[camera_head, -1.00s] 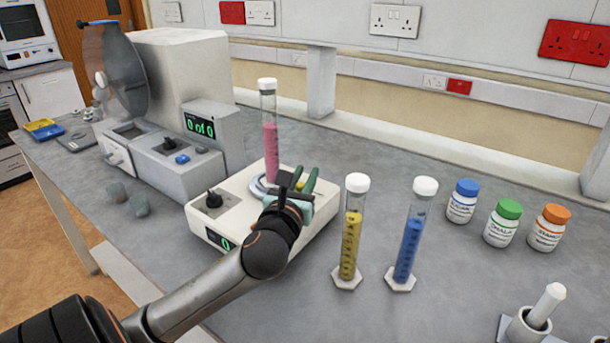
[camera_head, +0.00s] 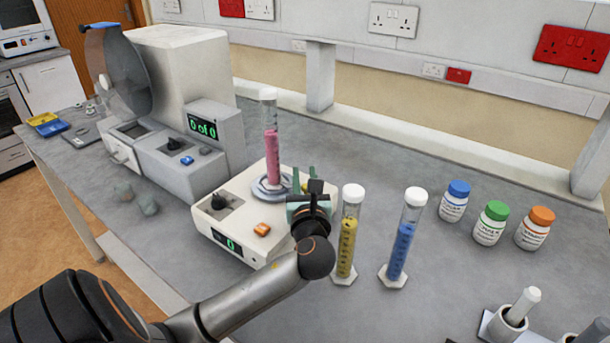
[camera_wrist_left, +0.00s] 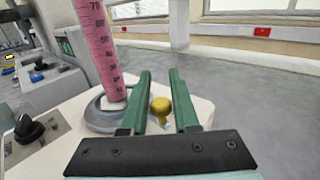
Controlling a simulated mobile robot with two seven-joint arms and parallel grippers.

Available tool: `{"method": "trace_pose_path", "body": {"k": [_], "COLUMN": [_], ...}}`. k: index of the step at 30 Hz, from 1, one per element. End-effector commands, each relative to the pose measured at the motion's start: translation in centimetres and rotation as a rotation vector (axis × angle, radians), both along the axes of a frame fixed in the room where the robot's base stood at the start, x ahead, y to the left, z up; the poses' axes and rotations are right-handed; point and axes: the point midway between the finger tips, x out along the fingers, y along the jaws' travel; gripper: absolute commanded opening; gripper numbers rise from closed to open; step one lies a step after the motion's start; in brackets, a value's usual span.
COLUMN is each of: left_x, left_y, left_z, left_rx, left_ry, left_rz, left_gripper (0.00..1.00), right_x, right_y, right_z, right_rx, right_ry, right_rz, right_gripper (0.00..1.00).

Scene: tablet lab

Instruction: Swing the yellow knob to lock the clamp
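The yellow knob (camera_wrist_left: 161,106) stands upright on the white mixer base (camera_head: 240,193), beside the grey ring clamp (camera_wrist_left: 92,118). The ring surrounds the foot of the pink measuring cylinder (camera_head: 272,150), which stands upright on the base. My left gripper (camera_wrist_left: 160,72) is open, its two green fingers on either side of the knob with visible gaps. In the head view my left gripper (camera_head: 304,172) is at the right end of the base, and its fingers and wrist mostly hide the knob. My right gripper is not in view.
The yellow cylinder (camera_head: 346,245) and blue cylinder (camera_head: 402,245) stand close to the right of my left wrist. The base has a black dial (camera_head: 219,201) and an orange button (camera_head: 262,229). A grey machine (camera_head: 185,160) stands at left. Several capped bottles stand at right.

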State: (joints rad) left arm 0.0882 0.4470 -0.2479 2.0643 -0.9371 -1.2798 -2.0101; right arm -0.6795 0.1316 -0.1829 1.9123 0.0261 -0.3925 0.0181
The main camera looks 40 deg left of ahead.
Motion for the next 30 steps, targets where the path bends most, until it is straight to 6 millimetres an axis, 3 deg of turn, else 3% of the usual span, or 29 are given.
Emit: {"method": "trace_pose_path", "body": {"k": [1,6,17,30], "left_x": [0.0,0.0,-0.4,-6.5], "left_y": [0.0,0.0,-0.6,-6.8], "left_z": [0.0,0.0,-0.1,-0.2], "left_rx": [0.000,-0.001,-0.002,-0.006], "left_ry": [0.000,0.001,0.002,0.003], "left_rz": [0.000,-0.002,-0.003,-0.004], "left_gripper": [0.36,0.55,0.55,0.55], "right_x": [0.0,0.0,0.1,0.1], "right_y": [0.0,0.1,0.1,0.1], "right_z": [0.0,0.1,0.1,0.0], "right_rx": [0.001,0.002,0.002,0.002], "right_ry": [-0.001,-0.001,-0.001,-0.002], "right_rz": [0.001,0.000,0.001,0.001], "right_gripper": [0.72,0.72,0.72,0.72]}}
